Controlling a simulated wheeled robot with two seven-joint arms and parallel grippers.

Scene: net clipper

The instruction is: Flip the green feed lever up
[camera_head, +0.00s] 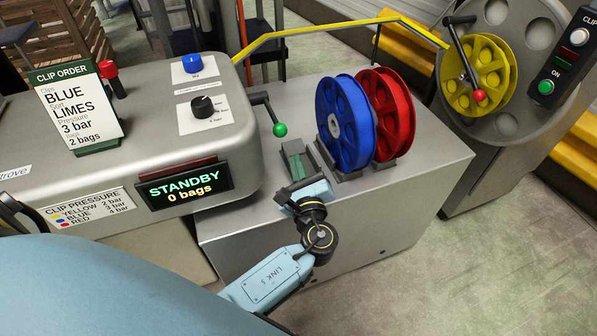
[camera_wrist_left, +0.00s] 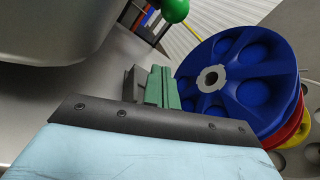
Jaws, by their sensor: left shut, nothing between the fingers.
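The feed lever has a dark arm (camera_head: 266,105) on the right side of the grey clipper housing and ends in a green ball (camera_head: 280,130). The arm slants down, with the ball at its lower end. The green ball shows at the top edge of the left wrist view (camera_wrist_left: 175,9). My left gripper (camera_head: 298,174) is shut and empty, below and slightly right of the ball in the head view, apart from it. A green stepped piece (camera_wrist_left: 164,90) shows beside grey parts just ahead of its dark plate; its fingertips are hard to separate from these. My right gripper is not in view.
A blue reel (camera_head: 343,115) and a red reel (camera_head: 397,110) stand on the grey cabinet (camera_head: 425,165), close right of my gripper. The display (camera_head: 184,186) reads STANDBY, 0 bags. A yellow reel with a red-knobbed crank (camera_head: 479,95) is farther right.

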